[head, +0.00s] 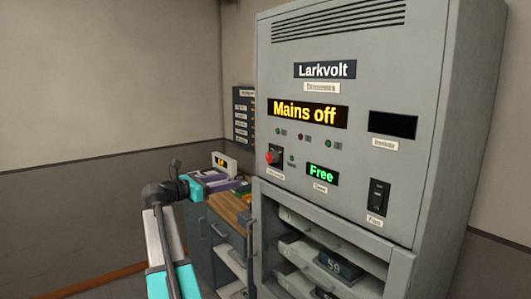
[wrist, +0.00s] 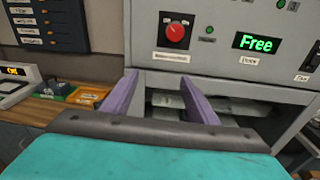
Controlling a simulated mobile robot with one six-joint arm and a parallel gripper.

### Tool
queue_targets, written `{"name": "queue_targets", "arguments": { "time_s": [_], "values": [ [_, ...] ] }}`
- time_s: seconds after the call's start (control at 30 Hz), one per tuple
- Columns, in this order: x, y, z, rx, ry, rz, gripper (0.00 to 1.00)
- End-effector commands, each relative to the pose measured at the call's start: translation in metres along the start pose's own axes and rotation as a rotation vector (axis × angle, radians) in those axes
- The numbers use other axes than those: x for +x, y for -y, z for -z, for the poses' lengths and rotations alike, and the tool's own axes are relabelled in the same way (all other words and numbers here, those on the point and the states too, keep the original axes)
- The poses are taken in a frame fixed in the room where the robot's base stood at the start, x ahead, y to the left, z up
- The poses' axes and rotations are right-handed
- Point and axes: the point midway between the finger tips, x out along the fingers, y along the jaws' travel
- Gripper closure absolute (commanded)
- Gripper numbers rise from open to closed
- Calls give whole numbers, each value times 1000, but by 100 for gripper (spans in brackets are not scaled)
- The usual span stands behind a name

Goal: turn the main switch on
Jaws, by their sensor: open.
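A red rotary knob on a dark plate (head: 274,156) sits at the lower left of the grey cabinet's front panel. It also shows in the wrist view (wrist: 177,34), above and a little right of my fingers. The label under it is too small to read. The cabinet display (head: 307,112) reads "Mains off". My gripper (wrist: 158,84) is open and empty. Its two purple fingers point toward the cabinet front below the knob, apart from it.
A green display (head: 322,175) reading "Free" is right of the knob. A black rocker switch (head: 378,196) is farther right. Open shelves (head: 320,240) lie below the panel. A wooden counter with small boxes (wrist: 88,97) is at left, under a dark labelled wall board (wrist: 45,25).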

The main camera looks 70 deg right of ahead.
Motion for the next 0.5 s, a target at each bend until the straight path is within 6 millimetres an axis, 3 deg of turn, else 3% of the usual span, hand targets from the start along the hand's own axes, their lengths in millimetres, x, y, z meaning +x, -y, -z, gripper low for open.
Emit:
{"name": "queue_targets", "arguments": {
  "time_s": [0.03, 0.2, 0.5],
  "values": [
    [7, 5, -25, -11, 22, 18, 47],
    [16, 17, -60, -43, 65, 53, 47],
    [18, 20, -64, -48, 71, 58, 47]
  ]
}}
